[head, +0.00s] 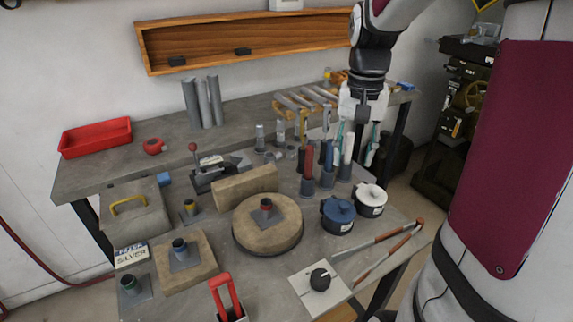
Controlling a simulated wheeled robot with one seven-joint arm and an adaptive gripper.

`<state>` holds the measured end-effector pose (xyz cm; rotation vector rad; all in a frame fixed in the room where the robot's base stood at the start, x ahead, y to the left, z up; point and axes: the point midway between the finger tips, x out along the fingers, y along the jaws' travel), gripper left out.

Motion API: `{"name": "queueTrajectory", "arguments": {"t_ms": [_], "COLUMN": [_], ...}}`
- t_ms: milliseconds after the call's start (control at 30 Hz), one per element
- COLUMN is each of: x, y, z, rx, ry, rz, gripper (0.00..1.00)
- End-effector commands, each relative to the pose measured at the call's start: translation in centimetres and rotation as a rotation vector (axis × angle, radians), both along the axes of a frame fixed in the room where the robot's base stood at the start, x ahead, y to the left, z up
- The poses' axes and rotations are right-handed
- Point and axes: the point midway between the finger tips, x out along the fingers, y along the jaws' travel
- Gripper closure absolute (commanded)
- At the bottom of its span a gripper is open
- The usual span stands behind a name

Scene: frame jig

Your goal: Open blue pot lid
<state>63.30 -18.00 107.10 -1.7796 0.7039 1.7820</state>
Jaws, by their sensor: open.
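The blue pot (337,221) stands on the front right part of the grey workbench. Its blue lid (339,208) sits on it, with a small knob on top. A similar pot with a white lid (371,195) stands just to its right and a little behind. My gripper (362,115) hangs from my arm above the back right of the bench, pointing down. It is open and apart from the blue lid, up and to the right of it in the picture. Tools partly show behind and below its fingers, so the fingertips are hard to make out.
Upright handled tools (308,172) stand behind the pots. A round wooden block (262,232) is to the left. Long tongs (385,248) and a white plate with a black knob (319,279) lie in front. A red tray (96,137) sits far left.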

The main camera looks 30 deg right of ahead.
Motion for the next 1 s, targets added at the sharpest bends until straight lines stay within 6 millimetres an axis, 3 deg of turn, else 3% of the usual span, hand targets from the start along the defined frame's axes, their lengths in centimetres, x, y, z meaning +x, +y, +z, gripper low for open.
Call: {"name": "queueTrajectory", "arguments": {"t_ms": [267, 700, 1000], "x": [-0.1, -0.1, -0.1], "y": [0.0, 0.1, 0.1], "z": [-2.0, -10.4, -13.5], "rx": [0.001, 0.001, -0.001], "ry": [0.002, 0.003, 0.001], "rz": [0.0, 0.001, 0.002], "gripper": [0.59, 0.59, 0.59]}}
